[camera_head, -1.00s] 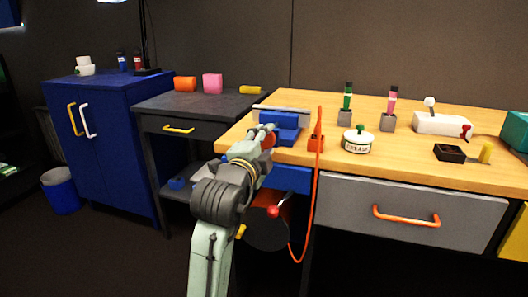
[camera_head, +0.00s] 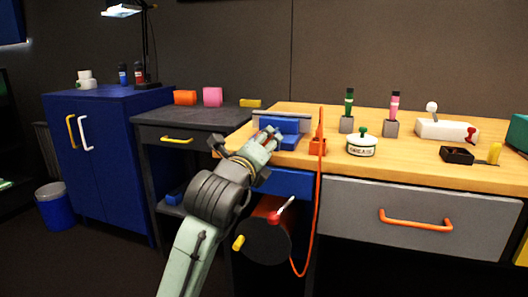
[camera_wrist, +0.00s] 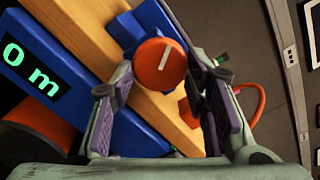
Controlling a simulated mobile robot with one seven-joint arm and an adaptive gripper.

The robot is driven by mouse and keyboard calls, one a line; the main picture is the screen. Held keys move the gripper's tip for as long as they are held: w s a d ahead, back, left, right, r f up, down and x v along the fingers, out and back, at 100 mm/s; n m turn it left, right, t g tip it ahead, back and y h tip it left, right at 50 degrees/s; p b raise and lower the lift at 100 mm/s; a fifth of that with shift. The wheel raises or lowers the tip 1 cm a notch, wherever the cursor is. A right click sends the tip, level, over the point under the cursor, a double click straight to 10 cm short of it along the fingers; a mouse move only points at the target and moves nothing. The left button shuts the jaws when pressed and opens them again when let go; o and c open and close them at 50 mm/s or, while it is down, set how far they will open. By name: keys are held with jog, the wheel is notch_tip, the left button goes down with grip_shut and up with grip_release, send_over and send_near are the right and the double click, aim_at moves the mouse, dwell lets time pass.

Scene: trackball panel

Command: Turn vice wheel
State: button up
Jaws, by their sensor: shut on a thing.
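The vice wheel (camera_wrist: 160,63) is a round orange-red knob with a white line across its face. In the wrist view it sits between the two purple-padded fingers of my gripper (camera_wrist: 165,85), which is shut on it. The blue vice (camera_head: 284,124) stands at the left front corner of the wooden workbench. In the head view my gripper (camera_head: 268,140) reaches the front of the vice and largely hides the wheel. The blue vice body also shows behind the wheel in the wrist view (camera_wrist: 127,30).
An orange holder (camera_head: 317,143) with an orange cable stands right of the vice. A red reel (camera_head: 268,207) hangs under the bench beside my arm. A grease tin (camera_head: 361,146) and a grey drawer (camera_head: 350,203) are further right. A blue display panel (camera_wrist: 75,105) lies left in the wrist view.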

jog(key=shift+m, duration=0.5)
jog(key=o, duration=1.1)
jog(key=shift+o, duration=0.2)
jog(key=v, duration=1.2)
